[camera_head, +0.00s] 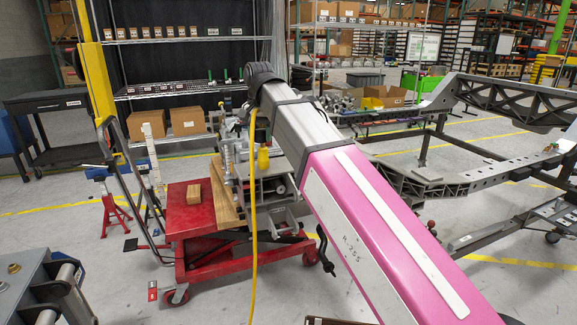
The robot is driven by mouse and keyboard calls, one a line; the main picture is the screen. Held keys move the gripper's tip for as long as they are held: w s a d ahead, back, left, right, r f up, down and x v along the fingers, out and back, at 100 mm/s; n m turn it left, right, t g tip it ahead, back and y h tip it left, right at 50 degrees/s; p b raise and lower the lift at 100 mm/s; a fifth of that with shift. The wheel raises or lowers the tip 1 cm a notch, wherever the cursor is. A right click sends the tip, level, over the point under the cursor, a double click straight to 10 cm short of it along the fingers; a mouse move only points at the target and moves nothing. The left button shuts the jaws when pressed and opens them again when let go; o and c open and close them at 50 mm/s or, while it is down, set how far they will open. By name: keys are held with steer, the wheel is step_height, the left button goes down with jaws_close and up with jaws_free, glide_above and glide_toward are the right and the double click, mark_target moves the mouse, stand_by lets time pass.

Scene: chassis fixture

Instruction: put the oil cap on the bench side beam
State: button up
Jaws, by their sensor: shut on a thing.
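A large pink and silver arm link, which looks like mine, runs from the lower right up to a black joint near the centre. My gripper cannot be made out; the link covers much of the middle. I cannot pick out the oil cap for sure. A small yellow piece (263,158) shows beside the link, above the red cart, but I cannot tell what it is. A dark grey chassis frame (478,180) with a holed side rail stands at the right. I cannot tell which beam is the bench side beam.
A red cart (193,217) carries wood blocks and grey machinery. A yellow cable (254,240) hangs beside the link. A grey metal fixture (35,290) fills the lower left corner. A black workbench (62,108) and shelving stand behind.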

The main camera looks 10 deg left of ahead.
glide_above(287, 164)
step_height(287, 164, down, 6)
steer(key=shift+f, duration=0.2)
steer(key=shift+w+f, duration=0.1)
steer(key=shift+f, duration=2)
steer(key=o, duration=1)
steer(key=shift+f, duration=0.1)
step_height(287, 164, up, 12)
steer(key=shift+d+r, duration=0.1)
steer(key=shift+r, duration=0.05)
